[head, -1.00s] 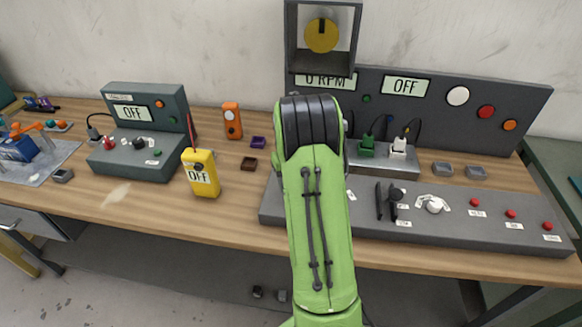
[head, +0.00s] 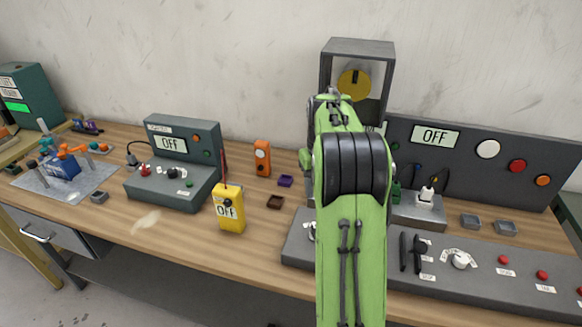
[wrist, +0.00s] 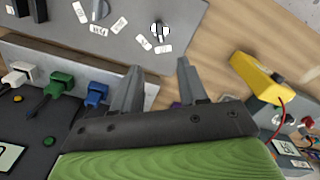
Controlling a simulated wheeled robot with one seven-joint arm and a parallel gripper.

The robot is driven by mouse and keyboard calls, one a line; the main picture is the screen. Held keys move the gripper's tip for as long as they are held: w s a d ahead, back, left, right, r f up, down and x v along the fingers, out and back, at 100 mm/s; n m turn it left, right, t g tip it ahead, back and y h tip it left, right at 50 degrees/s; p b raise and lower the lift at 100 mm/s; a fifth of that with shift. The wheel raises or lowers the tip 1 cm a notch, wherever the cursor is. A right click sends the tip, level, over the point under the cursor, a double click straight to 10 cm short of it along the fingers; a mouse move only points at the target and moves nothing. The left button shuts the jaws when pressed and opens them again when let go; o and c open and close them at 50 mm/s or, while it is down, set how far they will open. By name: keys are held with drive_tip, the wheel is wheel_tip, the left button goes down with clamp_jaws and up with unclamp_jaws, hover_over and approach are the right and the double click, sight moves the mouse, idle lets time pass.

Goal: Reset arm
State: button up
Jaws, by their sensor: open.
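My green arm (head: 350,255) rises in the middle of the head view, with a dark ribbed joint and a further green link beyond it. My gripper does not show in the head view; the arm hides it. In the wrist view my gripper (wrist: 159,66) has its two grey fingers apart, with nothing between them. Below the fingers are the wooden bench top (wrist: 225,50) and the edge of a grey control panel (wrist: 125,25).
A teal console (head: 168,185) stands farther left. A dark frame with a yellow disc (head: 354,84) rises behind my arm. White, green and blue plugs (wrist: 95,94) sit close left of my fingers.

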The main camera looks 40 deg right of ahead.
drive_tip(key=s+a+r+n+t, duration=0.15)
drive_tip(key=s+a+r, duration=0.25)
drive_tip(key=a, duration=0.5)
drive_tip(key=s+a+r+n+t, duration=0.1)
drive_tip(key=s+a+r+t, duration=0.15)
drive_tip(key=a+r, duration=0.45)
drive_tip(key=s+a+f+n+t, duration=0.1)
drive_tip(key=s+a+f, duration=0.4)
drive_tip(key=s+a, duration=0.5)
drive_tip(key=s+n, duration=0.1)
drive_tip(key=s, duration=0.2)
drive_tip(key=shift+s+f+t, duration=0.15)
drive_tip(key=shift+s+t, duration=0.1)
drive_tip(key=shift+t, duration=0.05)
drive_tip(key=shift+a, duration=0.1)
